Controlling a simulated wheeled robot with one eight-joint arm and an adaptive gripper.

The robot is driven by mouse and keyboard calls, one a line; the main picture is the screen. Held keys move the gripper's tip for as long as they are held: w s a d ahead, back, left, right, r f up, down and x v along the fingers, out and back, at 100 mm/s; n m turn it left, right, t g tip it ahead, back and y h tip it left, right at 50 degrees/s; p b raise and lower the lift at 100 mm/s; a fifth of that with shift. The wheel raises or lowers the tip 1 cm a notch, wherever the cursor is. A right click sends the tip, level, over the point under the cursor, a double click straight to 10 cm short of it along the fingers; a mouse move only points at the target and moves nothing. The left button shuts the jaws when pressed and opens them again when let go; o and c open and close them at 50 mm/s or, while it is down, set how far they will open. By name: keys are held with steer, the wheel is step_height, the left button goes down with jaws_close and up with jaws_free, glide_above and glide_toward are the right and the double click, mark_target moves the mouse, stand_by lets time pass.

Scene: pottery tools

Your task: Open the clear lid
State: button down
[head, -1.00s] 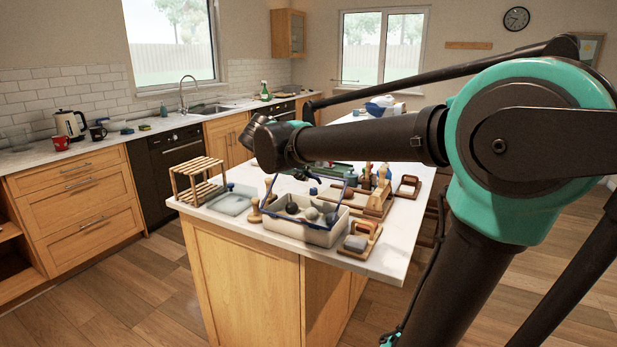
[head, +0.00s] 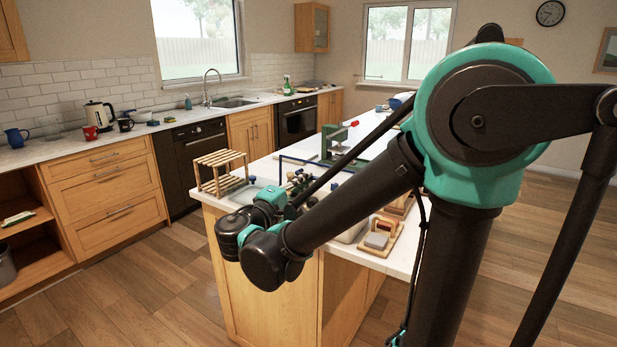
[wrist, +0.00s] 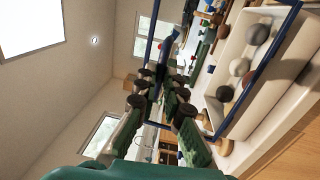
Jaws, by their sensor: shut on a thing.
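The clear lid (head: 297,158) has a thin blue frame and stands raised above the worktop in the head view, partly hidden by my arm. Its blue frame (wrist: 266,75) also crosses the wrist view, with the tray seen through or beside it. My gripper (wrist: 163,78) has green fingers with dark pads, shut on a blue part of the lid in the wrist view. The cream tray (wrist: 293,62) holds several rounded grey, white and brown pieces. In the head view my arm covers most of the tray, and my fingertips are hidden.
A wooden rack (head: 221,160) stands left of the tray on the white island top. A wooden tool with a grey block (head: 377,240) sits at the front right. A green device (head: 336,140) stands farther back. Open floor lies left of the island.

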steer(key=shift+s+a+f, duration=0.35)
steer(key=shift+s+f, duration=0.05)
steer(key=shift+s, duration=0.2)
steer(key=c, duration=1.6)
jaws_free()
steer(key=shift+w, duration=0.1)
steer(key=v, duration=1.2)
